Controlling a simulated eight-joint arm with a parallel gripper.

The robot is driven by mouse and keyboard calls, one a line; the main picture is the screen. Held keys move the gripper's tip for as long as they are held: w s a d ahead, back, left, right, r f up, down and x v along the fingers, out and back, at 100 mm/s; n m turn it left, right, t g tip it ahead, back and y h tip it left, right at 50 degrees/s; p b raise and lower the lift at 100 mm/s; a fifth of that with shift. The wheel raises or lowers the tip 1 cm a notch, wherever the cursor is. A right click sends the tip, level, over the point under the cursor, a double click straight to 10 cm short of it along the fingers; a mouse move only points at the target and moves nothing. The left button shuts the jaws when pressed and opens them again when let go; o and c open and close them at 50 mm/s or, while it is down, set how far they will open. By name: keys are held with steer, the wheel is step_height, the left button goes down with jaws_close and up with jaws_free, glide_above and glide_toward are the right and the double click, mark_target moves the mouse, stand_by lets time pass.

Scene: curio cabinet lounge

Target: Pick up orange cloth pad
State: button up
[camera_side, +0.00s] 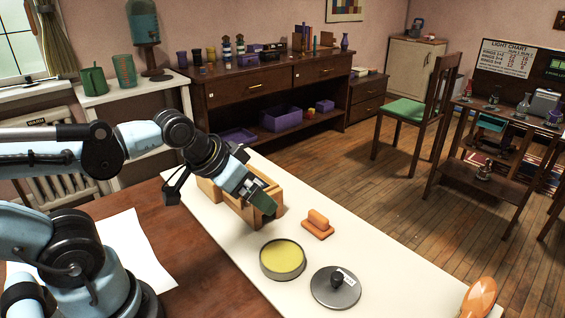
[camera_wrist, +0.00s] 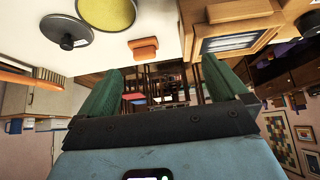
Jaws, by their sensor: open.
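The orange cloth pad (camera_side: 317,231) lies on the white tabletop, a small flat base with a rounded raised part on top. In the wrist view the pad (camera_wrist: 143,53) shows upper left of centre, beyond the space between the fingers. My gripper (camera_side: 266,206) has green fingers and is to the left of the pad in the side view, over the wooden box. In the wrist view my gripper (camera_wrist: 163,66) is open, with nothing between its fingers. It is apart from the pad.
A wooden box (camera_side: 240,208) stands beside the pad, close under my gripper. A round tin with yellow contents (camera_side: 282,259) and a grey lid with a black knob (camera_side: 336,292) lie nearby. An orange ribbed object (camera_side: 479,299) sits at the right end. White tabletop between them is clear.

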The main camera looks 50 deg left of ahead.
steer(key=shift+w, duration=0.1)
stand_by(0.4)
steer(key=g, duration=0.7)
glide_above(318, 215)
step_height(318, 215, down, 12)
steer(key=shift+w, duration=0.1)
steer(key=c, duration=1.1)
